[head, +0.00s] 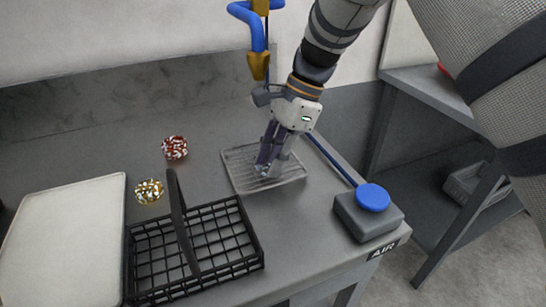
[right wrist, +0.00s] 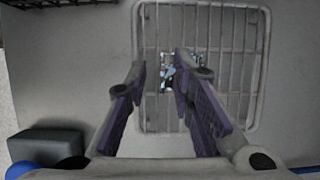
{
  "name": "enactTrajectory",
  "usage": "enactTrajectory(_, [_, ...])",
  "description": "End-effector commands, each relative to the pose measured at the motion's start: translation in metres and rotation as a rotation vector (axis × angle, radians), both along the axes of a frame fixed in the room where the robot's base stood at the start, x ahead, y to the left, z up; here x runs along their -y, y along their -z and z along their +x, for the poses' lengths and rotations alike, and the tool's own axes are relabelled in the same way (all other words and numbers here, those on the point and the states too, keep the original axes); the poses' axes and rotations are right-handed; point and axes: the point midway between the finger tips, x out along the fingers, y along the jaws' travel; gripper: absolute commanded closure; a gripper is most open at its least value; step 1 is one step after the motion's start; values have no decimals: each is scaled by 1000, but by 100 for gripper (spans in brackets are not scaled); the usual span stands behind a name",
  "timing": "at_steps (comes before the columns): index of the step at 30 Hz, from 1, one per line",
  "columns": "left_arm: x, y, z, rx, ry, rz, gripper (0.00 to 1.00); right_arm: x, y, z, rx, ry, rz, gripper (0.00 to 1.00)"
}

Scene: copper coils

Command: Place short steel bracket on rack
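The wire rack (head: 240,158) lies flat on the grey bench; it also fills the upper middle of the right wrist view (right wrist: 151,40). My right gripper (head: 268,168) points down over the rack. In the right wrist view its purple-padded fingers (right wrist: 160,68) stand apart. The short steel bracket (right wrist: 167,80), small and shiny, shows on the rack between and behind the fingertips. A gap shows between it and the left-hand finger, and the right-hand finger hides part of it. In the head view the fingers mostly hide it. My left gripper is not in view.
A black wire basket (head: 250,235) with a raised handle stands in front of the rack. A white tray (head: 65,235), a red-patterned coil (head: 175,148) and a yellow-patterned coil (head: 149,191) lie left. A grey box with a blue button (head: 373,197) stands right. A blue hose (head: 257,35) hangs behind.

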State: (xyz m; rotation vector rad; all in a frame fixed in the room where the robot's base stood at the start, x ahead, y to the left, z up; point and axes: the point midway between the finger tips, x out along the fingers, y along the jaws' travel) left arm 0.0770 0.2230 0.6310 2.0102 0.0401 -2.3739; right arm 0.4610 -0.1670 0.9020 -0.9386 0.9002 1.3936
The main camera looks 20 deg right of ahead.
Motion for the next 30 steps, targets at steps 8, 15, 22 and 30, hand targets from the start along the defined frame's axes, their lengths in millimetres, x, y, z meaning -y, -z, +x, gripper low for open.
enactTrajectory(8, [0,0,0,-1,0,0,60,0,-2,0,1,-1,0,75])
enactTrajectory(15, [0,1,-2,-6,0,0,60,19,-50,2,5,1,2,75])
enactTrajectory(22, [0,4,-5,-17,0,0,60,40,-99,2,0,0,0,75])
enactTrajectory(30, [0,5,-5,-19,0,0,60,46,-114,1,-2,0,0,75])
